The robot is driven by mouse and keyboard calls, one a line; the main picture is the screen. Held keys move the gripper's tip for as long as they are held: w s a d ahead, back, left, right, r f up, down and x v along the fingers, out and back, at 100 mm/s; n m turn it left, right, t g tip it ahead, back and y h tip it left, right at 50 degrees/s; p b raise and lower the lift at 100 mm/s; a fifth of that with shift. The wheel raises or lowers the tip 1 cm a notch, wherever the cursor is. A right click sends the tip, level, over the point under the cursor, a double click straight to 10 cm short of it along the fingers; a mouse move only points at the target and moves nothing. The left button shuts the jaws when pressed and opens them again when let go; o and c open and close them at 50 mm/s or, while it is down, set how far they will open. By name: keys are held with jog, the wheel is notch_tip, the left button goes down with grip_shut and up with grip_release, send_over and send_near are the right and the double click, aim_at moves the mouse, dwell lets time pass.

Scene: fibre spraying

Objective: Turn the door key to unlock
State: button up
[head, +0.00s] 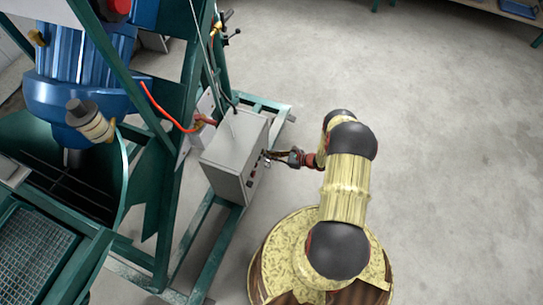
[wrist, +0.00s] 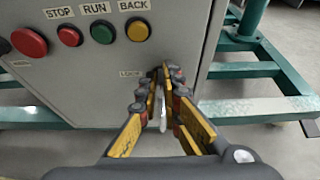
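A grey control box (head: 235,150) stands on the green frame in the head view, and its front panel (wrist: 110,90) fills much of the wrist view. A LOCK label (wrist: 130,73) is on the panel, just left of my fingertips. My gripper (wrist: 161,74) is at the lock, its fingertips close together and seeming to pinch the key there. A slim pale metal piece, seemingly part of the key (wrist: 163,112), shows between the fingers. The lock face and the key's head are mostly hidden by the fingertips. In the head view my gripper (head: 270,157) reaches the box's right side.
A red button (wrist: 29,42), a STOP button (wrist: 69,35), a RUN button (wrist: 102,32) and a yellow BACK button (wrist: 138,30) sit above and left of the lock. Green frame beams (wrist: 240,70) lie behind and below. Blue machinery (head: 75,90) stands left; open floor (head: 430,120) lies right.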

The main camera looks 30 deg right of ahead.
jog(key=shift+b, duration=0.3)
grip_shut()
jog(key=m+y+b, duration=0.2)
jog(key=m, duration=0.1)
jog(key=d+m+g+y+b, duration=0.1)
jog(key=m+y+b, duration=0.1)
jog(key=m, duration=0.1)
jog(key=w+f+m+g+y+b, duration=0.1)
jog(key=m+b, duration=0.2)
jog(key=shift+d+f+m+y, duration=0.1)
jog(key=shift+d+m+y, duration=0.1)
jog(key=shift+m+y, duration=0.2)
dwell(0.6)
jog(key=shift+o, duration=2.4)
grip_release()
jog(key=shift+o, duration=0.3)
